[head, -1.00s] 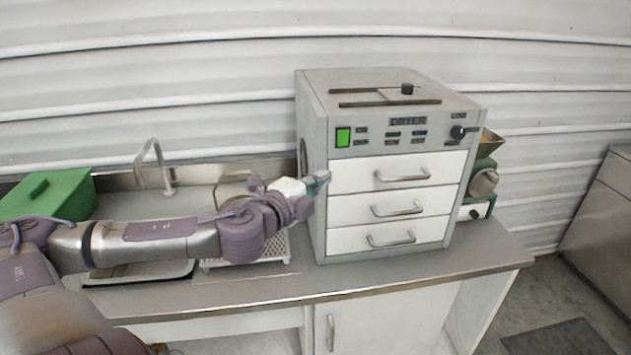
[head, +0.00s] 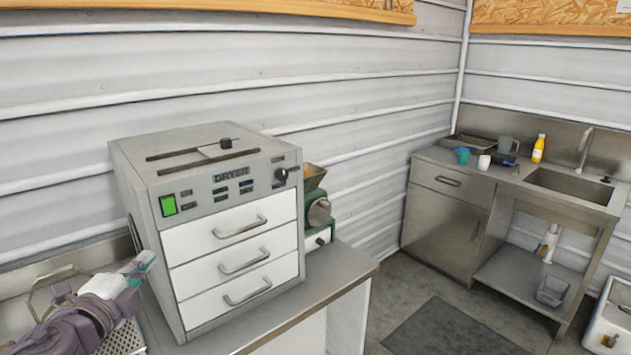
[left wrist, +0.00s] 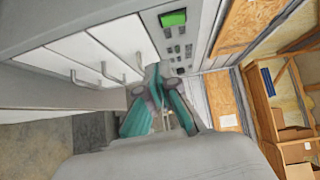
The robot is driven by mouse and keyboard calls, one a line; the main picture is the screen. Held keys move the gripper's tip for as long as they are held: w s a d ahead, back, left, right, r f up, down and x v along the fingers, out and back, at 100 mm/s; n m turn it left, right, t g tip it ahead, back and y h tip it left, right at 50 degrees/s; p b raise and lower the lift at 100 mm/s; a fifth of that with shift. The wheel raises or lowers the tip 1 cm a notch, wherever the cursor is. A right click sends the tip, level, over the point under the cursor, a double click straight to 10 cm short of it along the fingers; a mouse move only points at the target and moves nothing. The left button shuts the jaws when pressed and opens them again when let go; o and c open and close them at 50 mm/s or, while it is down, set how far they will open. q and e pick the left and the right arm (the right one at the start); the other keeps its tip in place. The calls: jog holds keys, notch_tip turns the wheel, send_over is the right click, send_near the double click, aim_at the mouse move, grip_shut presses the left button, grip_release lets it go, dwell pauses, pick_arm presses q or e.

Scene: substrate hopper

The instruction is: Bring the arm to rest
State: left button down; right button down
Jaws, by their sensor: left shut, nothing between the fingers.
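My left gripper (head: 140,265) is at the lower left of the head view, beside the left side of the dryer. It is shut and holds nothing. In the left wrist view its teal fingers (left wrist: 158,105) are together in front of the dryer's face. The dryer also shows in the left wrist view (left wrist: 60,25). I cannot tell whether the fingers touch it. My right gripper is in neither view.
The dryer stands on a grey counter (head: 345,268). A green grinder (head: 318,212) with a hopper is just right of it. A steel sink unit (head: 450,185) with cups and a yellow bottle (head: 538,149) stands at the right. Open floor with a dark mat (head: 440,325) lies between.

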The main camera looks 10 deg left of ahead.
pick_arm(q)
jog(key=s+f+n+g+y, duration=0.2)
jog(key=s+f+n+g, duration=0.3)
jog(key=f, duration=0.6)
jog(key=s+f+n+g+y, duration=0.1)
jog(key=s+f+n+g, duration=0.2)
jog(key=s+f+n, duration=0.5)
jog(key=s+d+f+n+g+h, duration=0.1)
jog(key=s+d+f+g+h, duration=0.15)
jog(key=s+d+f, duration=0.5)
jog(key=s+d+f+n+g+h, duration=0.15)
jog(key=s+d+f+g, duration=0.3)
jog(key=d, duration=0.65)
notch_tip(320, 180, down, 26)
jog(key=m+b, duration=0.1)
jog(key=b, duration=0.1)
jog(key=s+a+f+g+b, duration=0.1)
jog(key=s+a+f, duration=0.2)
jog(key=s+f, duration=1.4)
notch_tip(320, 180, down, 2)
jog(key=shift+s+f+g+h, duration=0.1)
jog(key=shift+s+g+h, duration=0.15)
jog(key=shift+g+h, duration=0.05)
